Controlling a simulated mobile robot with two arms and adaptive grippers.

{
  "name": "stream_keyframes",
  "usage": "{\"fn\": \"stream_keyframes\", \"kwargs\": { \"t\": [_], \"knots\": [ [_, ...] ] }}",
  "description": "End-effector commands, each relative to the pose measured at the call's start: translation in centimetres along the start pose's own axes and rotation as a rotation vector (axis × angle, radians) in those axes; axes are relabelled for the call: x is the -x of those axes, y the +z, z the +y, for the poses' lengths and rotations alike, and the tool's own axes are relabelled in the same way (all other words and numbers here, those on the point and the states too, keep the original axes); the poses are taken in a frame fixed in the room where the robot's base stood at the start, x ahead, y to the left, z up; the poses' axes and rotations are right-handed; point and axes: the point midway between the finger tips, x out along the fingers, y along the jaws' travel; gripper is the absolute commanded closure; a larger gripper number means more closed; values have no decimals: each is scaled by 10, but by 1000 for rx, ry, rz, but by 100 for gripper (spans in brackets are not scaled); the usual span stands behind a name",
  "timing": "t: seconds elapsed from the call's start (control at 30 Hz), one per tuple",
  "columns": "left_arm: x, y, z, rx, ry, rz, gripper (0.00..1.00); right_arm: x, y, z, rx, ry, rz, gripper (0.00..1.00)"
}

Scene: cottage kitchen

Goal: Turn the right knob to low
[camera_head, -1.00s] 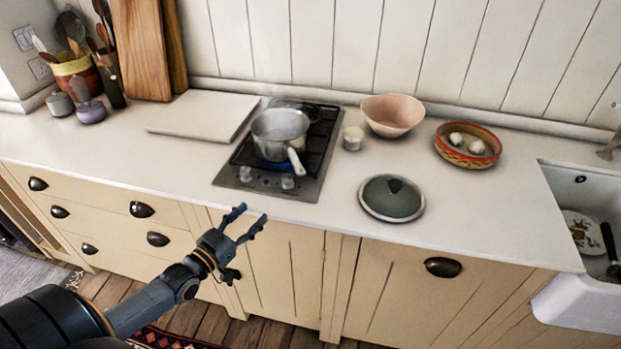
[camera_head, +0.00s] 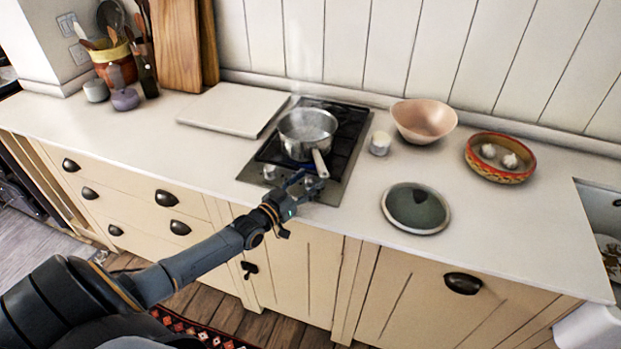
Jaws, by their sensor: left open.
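The stove (camera_head: 252,172) is a dark two-burner hob set in the white counter. Its left knob (camera_head: 269,172) shows clearly on the front panel. The right knob (camera_head: 310,180) is partly hidden by my left gripper's fingers and the pot handle above it. My left gripper (camera_head: 301,186) is open at the front right of the panel, with its fingertips close to the right knob. I cannot tell whether they touch it. My right gripper is not in view.
A green lid (camera_head: 416,207) lies right of the stove, with a small white jar (camera_head: 380,143), a pink bowl (camera_head: 424,119) and a patterned bowl (camera_head: 500,175) behind it. A white board (camera_head: 233,108) lies left of the stove. The counter's front left is clear.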

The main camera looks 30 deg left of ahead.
Motion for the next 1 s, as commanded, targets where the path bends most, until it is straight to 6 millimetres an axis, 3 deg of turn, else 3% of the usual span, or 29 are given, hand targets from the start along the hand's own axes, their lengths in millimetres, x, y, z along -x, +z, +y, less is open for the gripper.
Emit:
{"fn": "stream_keyframes", "kwargs": {
  "t": [0.2, 0.47, 0.5, 0.7, 0.77, 1.0],
  "knots": [
    [-14, 0, 0, 0, 0, 0, 48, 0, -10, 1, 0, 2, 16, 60],
    [-16, 0, 0, 0, 0, 0, 48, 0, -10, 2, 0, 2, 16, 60],
    [-16, 0, 0, 0, 0, 0, 50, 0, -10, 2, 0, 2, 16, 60],
    [-16, 0, 0, 0, 0, 0, 91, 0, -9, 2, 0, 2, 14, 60],
    [-16, 0, 0, 0, 0, 0, 100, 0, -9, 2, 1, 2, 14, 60],
    [-16, -4, 1, 4, -29, 4, 100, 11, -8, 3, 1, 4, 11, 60]
  ]
}}
